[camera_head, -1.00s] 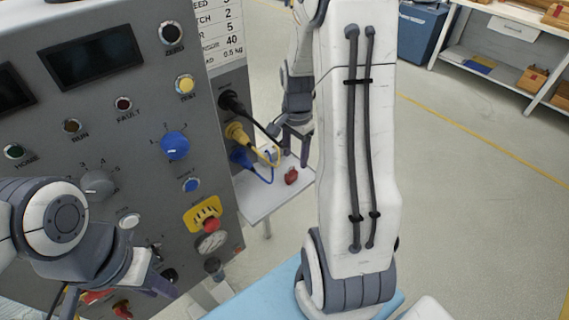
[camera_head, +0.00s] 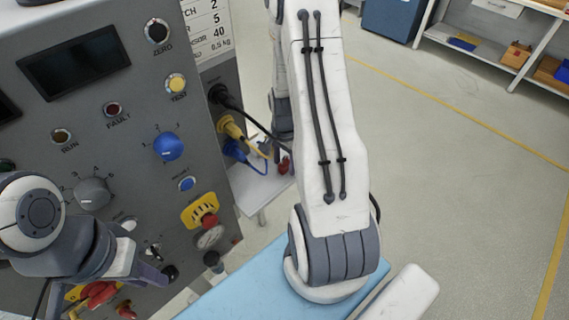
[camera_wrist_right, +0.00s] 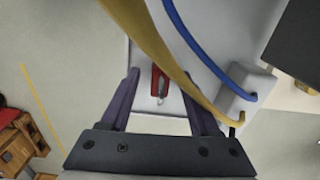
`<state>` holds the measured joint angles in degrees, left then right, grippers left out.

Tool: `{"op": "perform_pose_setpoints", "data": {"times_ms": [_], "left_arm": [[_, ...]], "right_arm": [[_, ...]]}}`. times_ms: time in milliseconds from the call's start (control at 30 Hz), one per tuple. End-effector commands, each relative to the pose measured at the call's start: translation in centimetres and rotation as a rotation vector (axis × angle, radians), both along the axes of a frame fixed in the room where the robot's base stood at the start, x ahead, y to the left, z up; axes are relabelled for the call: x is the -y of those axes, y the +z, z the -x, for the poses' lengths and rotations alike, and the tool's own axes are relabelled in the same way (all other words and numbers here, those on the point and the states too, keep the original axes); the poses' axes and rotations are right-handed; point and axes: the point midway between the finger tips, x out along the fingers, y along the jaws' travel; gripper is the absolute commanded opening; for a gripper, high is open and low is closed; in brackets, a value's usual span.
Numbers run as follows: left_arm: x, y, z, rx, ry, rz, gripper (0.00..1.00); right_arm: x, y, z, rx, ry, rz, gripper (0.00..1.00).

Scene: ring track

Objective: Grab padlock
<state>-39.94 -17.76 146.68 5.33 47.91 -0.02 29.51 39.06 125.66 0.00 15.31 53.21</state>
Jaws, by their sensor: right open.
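A small red padlock (camera_head: 284,165) lies on the white side shelf (camera_head: 262,188) beside the grey machine, partly covered by my right arm. In the right wrist view the padlock (camera_wrist_right: 158,80) shows its red body and metal shackle. My right gripper (camera_wrist_right: 160,84) is open, its two fingers on either side of the padlock in that picture; I cannot tell how far above the shelf they are. In the head view the right fingers are mostly hidden behind my arm. My left gripper (camera_head: 152,274) is in front of the lower panel, its finger opening unclear.
Yellow (camera_wrist_right: 150,48) and blue (camera_wrist_right: 190,38) cables cross close to the right gripper, from plugs on the machine's side. The grey control panel (camera_head: 120,160) stands at left. A blue surface (camera_head: 235,285) lies below my right arm. Open floor is at right.

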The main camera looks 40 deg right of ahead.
Motion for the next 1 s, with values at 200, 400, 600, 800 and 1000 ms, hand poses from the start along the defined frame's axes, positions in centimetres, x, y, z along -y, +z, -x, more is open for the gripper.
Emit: {"op": "perform_pose_setpoints", "data": {"times_ms": [200, 400, 600, 800, 1000], "left_arm": [[0.0, 0.1, 0.0, 0.000, 0.000, 0.000, 0.27], [0.0, 0.1, 0.0, 0.000, 0.000, 0.000, 0.27], [0.0, 0.1, 0.0, 0.000, 0.000, 0.000, 0.27], [0.0, 0.1, 0.0, 0.000, 0.000, 0.000, 0.27], [0.0, -0.2, 0.0, 0.000, 0.000, 0.000, 0.27]], "right_arm": [[-0.1, -0.8, -0.1, 0.001, 0.003, 0.001, 0.62], [-0.1, -0.7, -0.1, 0.001, 0.003, 0.001, 0.28], [-0.1, -0.7, -0.1, 0.001, 0.003, 0.001, 0.00], [-0.1, -0.6, -0.1, 0.001, 0.003, 0.001, 0.00], [-0.1, 0.3, -0.2, 0.004, 0.003, 0.002, 0.00]]}}
